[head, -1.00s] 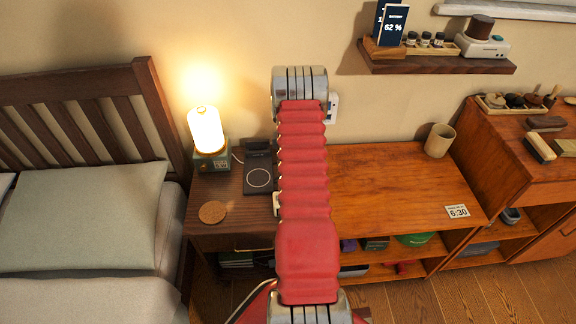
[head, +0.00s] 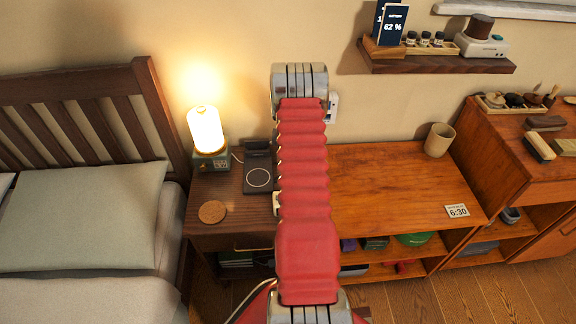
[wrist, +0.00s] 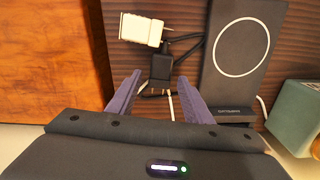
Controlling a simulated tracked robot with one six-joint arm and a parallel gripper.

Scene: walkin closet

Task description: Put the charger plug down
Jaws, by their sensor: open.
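A small black plug (wrist: 160,68) with a dark cable lies on the dark wood top in the wrist view, beside a white block (wrist: 141,29) with a metal prong. I take the black one as the charger plug, but cannot be sure. My gripper (wrist: 160,76) is open, its two purple fingers spread, with the black plug between and just beyond the tips. I see no finger touching it. In the head view my arm hides the gripper and the black plug; a sliver of the white block (head: 276,203) shows at the arm's left edge.
The black charging pad (wrist: 238,60) lies right of the plug, also seen in the head view (head: 258,180). A lit lamp (head: 207,132) and a cork coaster (head: 212,211) are on the nightstand. The orange wood top (head: 375,185) on the right is mostly clear.

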